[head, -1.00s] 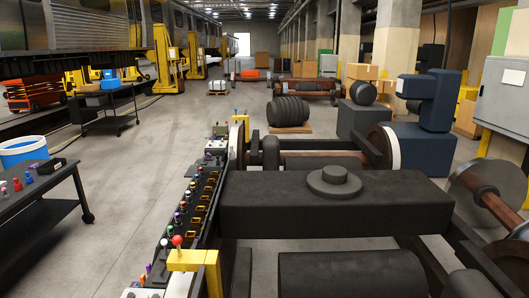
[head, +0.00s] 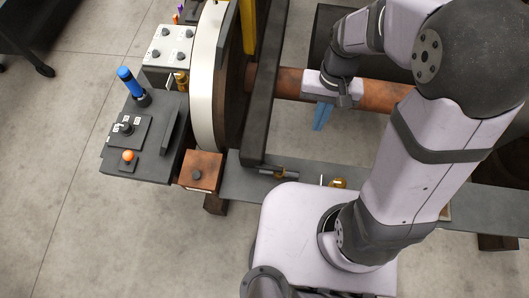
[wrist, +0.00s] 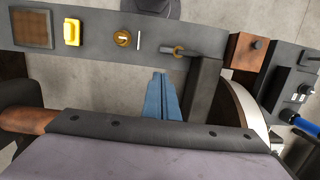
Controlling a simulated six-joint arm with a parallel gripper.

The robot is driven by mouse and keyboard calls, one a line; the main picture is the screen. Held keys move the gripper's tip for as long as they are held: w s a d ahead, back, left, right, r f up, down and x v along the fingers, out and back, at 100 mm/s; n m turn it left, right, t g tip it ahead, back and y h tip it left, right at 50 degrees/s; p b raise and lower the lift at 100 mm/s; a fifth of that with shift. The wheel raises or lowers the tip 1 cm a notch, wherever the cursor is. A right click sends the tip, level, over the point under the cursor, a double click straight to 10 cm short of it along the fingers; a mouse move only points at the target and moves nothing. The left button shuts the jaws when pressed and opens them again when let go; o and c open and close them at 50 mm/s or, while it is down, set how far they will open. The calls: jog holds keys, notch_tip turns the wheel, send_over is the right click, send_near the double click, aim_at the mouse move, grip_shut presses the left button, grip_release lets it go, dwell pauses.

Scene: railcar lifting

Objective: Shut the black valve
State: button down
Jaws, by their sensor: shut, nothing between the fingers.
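My gripper (head: 319,127) has blue fingers that are closed together with nothing between them. It points down beside a rusty axle. In the wrist view the blue fingers (wrist: 160,98) point up toward a dark grey shelf, with a gap short of it.
The shelf (wrist: 95,25) also carries a yellow block (wrist: 72,31). A brown box (head: 201,170) stands at its end beside the wheel (head: 207,75). A panel (head: 140,135) with a blue lever (head: 131,83) and an orange knob (head: 128,156) is to the left. A dark beam (head: 262,110) stands near the fitting.

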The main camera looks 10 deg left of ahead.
jog(key=w+a+f+g+b, duration=0.1)
jog(key=w+a+f+b, duration=0.1)
jog(key=a+f+b, duration=0.4)
jog(key=g, duration=0.2)
send_near(269, 168)
jog(key=w+a+r, duration=0.1)
jog(key=w+a+r+b, duration=0.1)
jog(key=w, duration=0.1)
jog(key=shift+w+a+r, duration=0.25)
jog(key=shift+a+r, duration=0.05)
jog(key=shift+f, duration=0.15)
jog(key=p+x, duration=0.2)
jog(key=x, duration=0.7)
jog(key=shift+d+f, duration=0.2)
jog(key=shift+f, duration=0.25)
